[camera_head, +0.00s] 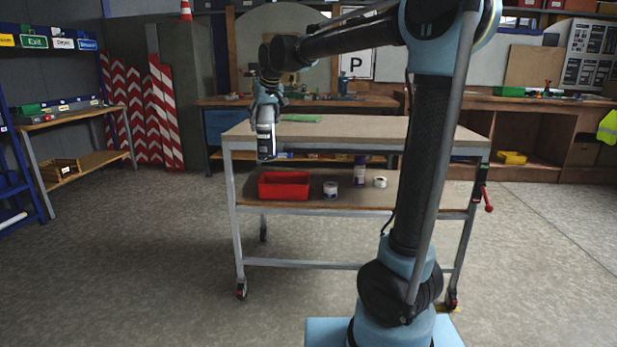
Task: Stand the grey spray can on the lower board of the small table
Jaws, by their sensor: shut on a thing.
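My gripper (266,97) is shut on the grey spray can (266,140), which hangs about upright below it. The can appears in front of the top edge of a wheeled table, near its left end; its exact distance from that table is hard to tell. A smaller table (58,119) stands at the far left, with a wooden lower board (95,161) bearing small boxes at its left end. The wheeled table (350,132) also has a lower board (320,205). The fingertips are too small to make out clearly.
On the wheeled table's lower board stand a red bin (284,185), a small can (330,189), a purple spray can (359,170) and a white roll (380,182). Red-white barrier boards (160,115) lean behind the small table. The floor (130,250) at left is clear.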

